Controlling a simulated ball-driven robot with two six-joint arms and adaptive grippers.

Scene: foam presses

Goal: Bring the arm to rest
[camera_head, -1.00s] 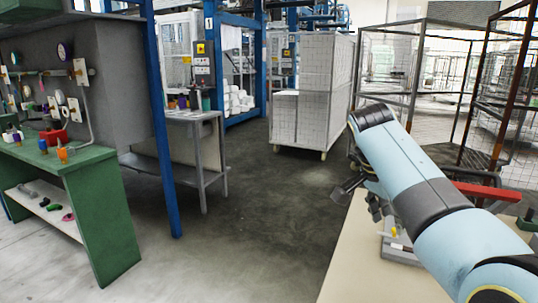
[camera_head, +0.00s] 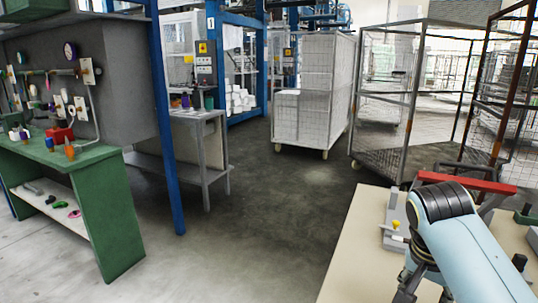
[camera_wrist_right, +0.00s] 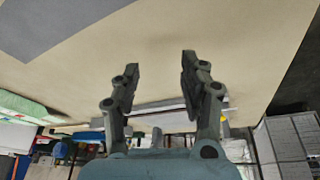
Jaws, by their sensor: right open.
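My right arm comes in from the lower right of the head view, light blue with a dark grey wrist. My right gripper (camera_head: 408,291) hangs below the wrist, partly cut by the bottom edge of the picture, over the cream table (camera_head: 365,235). In the right wrist view my right gripper (camera_wrist_right: 160,68) shows two dark fingers spread apart with nothing between them. The table surface (camera_wrist_right: 215,30) lies beyond the fingertips. My left gripper is not in view.
A grey fixture with a yellow knob (camera_head: 395,226) and a red bar (camera_head: 465,182) are on the table beside my arm. Wire cages (camera_head: 405,100) and a white cart (camera_head: 312,95) stand behind. A green workbench (camera_head: 95,215) is at left. The grey floor between is clear.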

